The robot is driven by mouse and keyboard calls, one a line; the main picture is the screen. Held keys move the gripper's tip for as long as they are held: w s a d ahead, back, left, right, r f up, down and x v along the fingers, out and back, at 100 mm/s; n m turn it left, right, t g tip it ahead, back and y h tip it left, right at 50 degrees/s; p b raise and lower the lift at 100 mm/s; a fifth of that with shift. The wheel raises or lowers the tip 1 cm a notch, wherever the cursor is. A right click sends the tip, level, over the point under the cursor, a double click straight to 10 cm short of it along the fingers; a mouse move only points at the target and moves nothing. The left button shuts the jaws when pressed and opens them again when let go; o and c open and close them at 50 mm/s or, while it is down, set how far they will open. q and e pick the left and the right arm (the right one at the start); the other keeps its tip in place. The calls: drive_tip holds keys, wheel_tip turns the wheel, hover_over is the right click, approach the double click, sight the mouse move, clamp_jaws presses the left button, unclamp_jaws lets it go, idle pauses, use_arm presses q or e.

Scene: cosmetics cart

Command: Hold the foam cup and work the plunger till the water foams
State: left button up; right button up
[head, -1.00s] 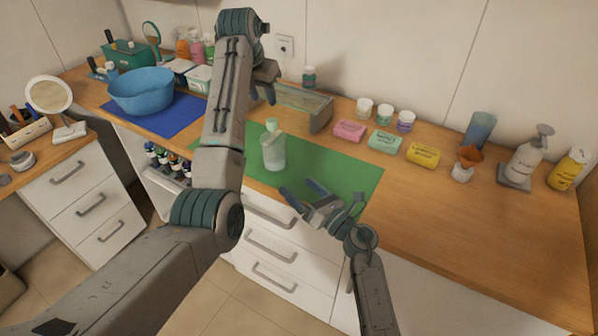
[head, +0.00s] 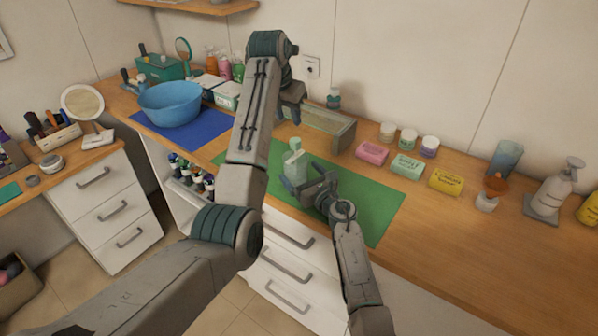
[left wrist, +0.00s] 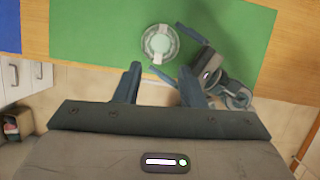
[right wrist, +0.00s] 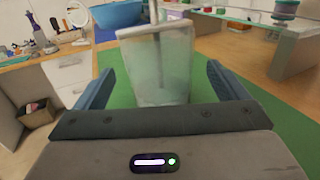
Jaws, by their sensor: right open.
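The foam cup (head: 295,168) is translucent pale green and stands upright on the green mat (head: 372,205). A pale green plunger top (head: 295,145) sits on it, and a rod shows inside it in the right wrist view (right wrist: 160,70). My right gripper (head: 309,181) is open and low, its fingers on either side of the cup, with visible gaps in the right wrist view. My left gripper (head: 289,117) is open and empty, raised above the cup. In the left wrist view the plunger top (left wrist: 160,43) lies beyond its fingertips. Water cannot be made out.
A blue basin (head: 170,103) sits on a blue mat at left. The mat's right part is clear.

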sight(291, 145)
drive_tip(key=shift+x, duration=0.95)
drive_tip(key=c, duration=1.2)
use_arm(q)
drive_tip(key=shift+o, duration=1.4)
drive_tip(key=f+m+t+h, duration=0.1)
drive_tip(key=f+h, duration=0.1)
drive_tip(key=f, duration=0.1)
drive_tip(key=f+m+h, duration=0.1)
drive_tip(key=f+h, duration=0.1)
drive_tip(key=f, duration=0.1)
drive_tip(key=w+f+m+t+h, duration=0.1)
drive_tip(key=f+h, duration=0.1)
drive_tip(key=shift+a+f+t+h, duration=0.3)
drive_tip(key=shift+a+f, duration=0.1)
drive_tip(key=f+t+h, duration=0.1)
drive_tip(key=s+a+h, duration=0.1)
drive_tip(key=shift+s+a+f+m+t+h, duration=0.25)
drive_tip(key=shift+s+f+m+t+h, duration=0.05)
drive_tip(key=shift+f+t, duration=0.1)
drive_tip(key=s+a+t+h, duration=0.2)
drive_tip(key=s+a+t, duration=0.2)
drive_tip(key=x, duration=1.1)
drive_tip(key=shift+w+d+f, duration=0.15)
drive_tip(key=shift+w+f, duration=0.1)
drive_tip(key=shift+w, duration=0.1)
